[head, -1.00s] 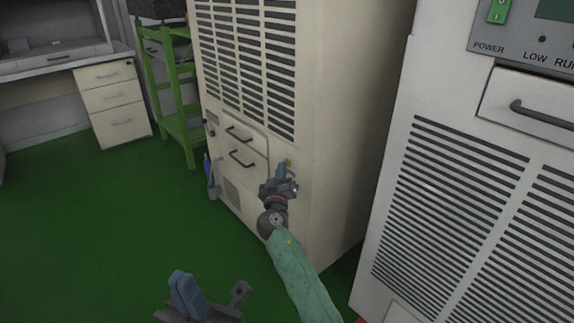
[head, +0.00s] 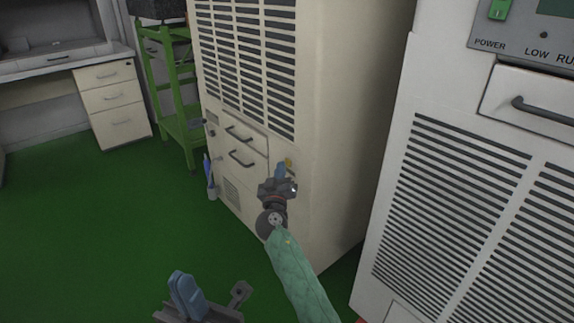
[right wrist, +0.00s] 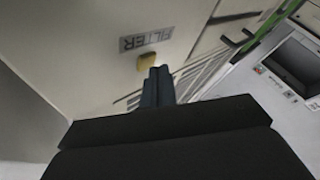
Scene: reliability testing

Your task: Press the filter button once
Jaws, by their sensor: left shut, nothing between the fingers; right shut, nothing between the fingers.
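The filter button is a small yellow-orange button (head: 288,162) low on the front of the beige cabinet (head: 345,110), right of two small drawers. In the right wrist view the yellow button (right wrist: 149,62) sits beside a grey FILTER label (right wrist: 146,38). My right gripper (head: 280,171) is shut and empty, its blue fingertips just below and left of the button in the head view. In the wrist view the fingertips (right wrist: 158,72) are right beside the button; I cannot tell whether they touch it. My left gripper (head: 178,280) is shut and empty, low in front, away from the cabinet.
A white cabinet (head: 405,210) with a louvred front and a control panel stands close on the right. A green trolley frame (head: 170,95) and a desk with drawers (head: 112,98) stand behind on the left. The green floor (head: 90,230) on the left is open.

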